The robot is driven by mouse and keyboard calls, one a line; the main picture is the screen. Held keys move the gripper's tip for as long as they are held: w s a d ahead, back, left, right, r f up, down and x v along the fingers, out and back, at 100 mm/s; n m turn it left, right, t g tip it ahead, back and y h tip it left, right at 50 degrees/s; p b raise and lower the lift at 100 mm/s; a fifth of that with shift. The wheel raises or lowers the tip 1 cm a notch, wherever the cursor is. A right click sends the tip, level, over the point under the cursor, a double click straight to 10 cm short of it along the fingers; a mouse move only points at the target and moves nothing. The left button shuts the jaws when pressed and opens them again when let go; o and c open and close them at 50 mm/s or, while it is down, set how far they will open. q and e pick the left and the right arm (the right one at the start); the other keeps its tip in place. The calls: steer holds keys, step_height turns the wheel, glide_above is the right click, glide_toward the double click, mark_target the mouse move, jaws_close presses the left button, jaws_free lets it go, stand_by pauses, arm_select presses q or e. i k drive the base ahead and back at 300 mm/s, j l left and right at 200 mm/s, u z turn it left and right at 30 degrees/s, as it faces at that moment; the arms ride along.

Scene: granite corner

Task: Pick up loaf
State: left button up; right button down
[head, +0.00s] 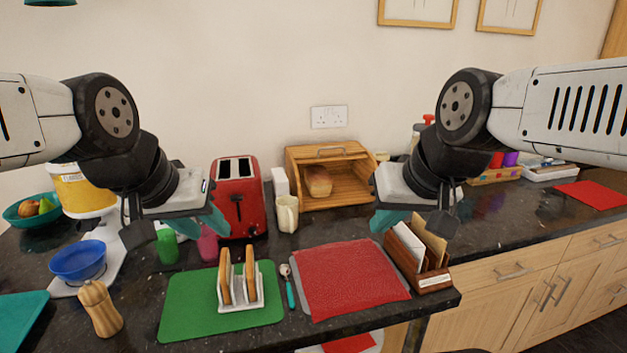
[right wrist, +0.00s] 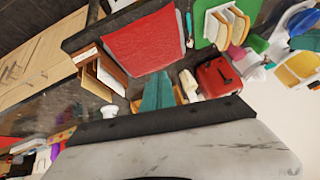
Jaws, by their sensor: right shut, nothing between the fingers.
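The loaf (head: 318,181) is brown and sits inside the open wooden bread box (head: 336,199) at the back of the counter. It does not show clearly in the right wrist view. My left gripper (head: 220,228) hangs in front of the red toaster, left of the loaf and apart from it; its finger gap is not clear. My right gripper (head: 381,228) is shut and empty, nearer than the bread box and to its right. Its teal fingers also show together in the right wrist view (right wrist: 158,92).
A red toaster (head: 238,207) and cream jug (head: 287,214) stand left of the bread box. A letter holder (head: 429,279) is below my right gripper. A toast rack (head: 243,304) stands on a green mat (head: 185,305). The red mat (head: 350,282) is bare.

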mark_target(319, 182)
steer(key=l+u, duration=0.8)
steer(key=k+l+u, duration=0.15)
steer(key=l+u, duration=0.3)
